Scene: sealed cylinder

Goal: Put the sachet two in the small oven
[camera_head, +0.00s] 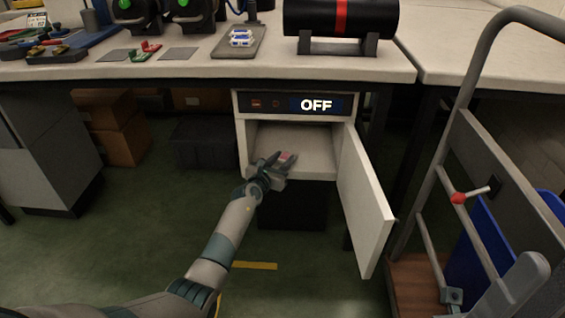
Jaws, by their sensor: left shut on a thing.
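The small oven (244,132) is a white box under the bench, with a dark panel that reads OFF. Its door (366,198) stands open, swung out to the right. My left gripper (280,160) is at the oven's open front, over or just inside the front of its floor. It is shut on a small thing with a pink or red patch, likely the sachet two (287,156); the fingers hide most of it. I cannot tell whether it touches the oven floor.
The bench (220,66) above carries a black cylinder with a red band (341,16), a grey tray (238,42) and several small parts. A trolley (470,200) stands at the right. Cardboard boxes (118,140) and a dark crate (205,143) sit under the bench.

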